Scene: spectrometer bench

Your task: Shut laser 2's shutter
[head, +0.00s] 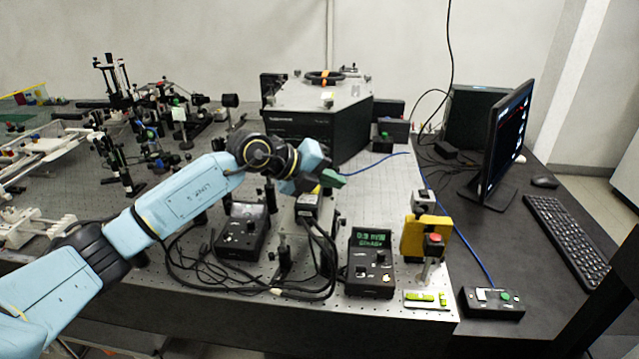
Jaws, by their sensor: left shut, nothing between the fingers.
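My left arm reaches in from the left, and its gripper (332,178) is shut and empty above the middle of the bench. Just below it is a small box-shaped device (308,207) with a yellow label and black cables, which looks like a laser head. The gripper and wrist cover its far end, and I cannot make out a shutter or a number on it. A black control box with a green display (371,262) stands to its right, and another control box (243,231) to its left. My right gripper is not in view.
A yellow mount with a red button (426,238) stands right of the control boxes. Behind is a large black instrument (318,125). A monitor (507,140) and keyboard (567,240) are at right. Optics crowd the left; loose cables (190,270) lie near the front edge.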

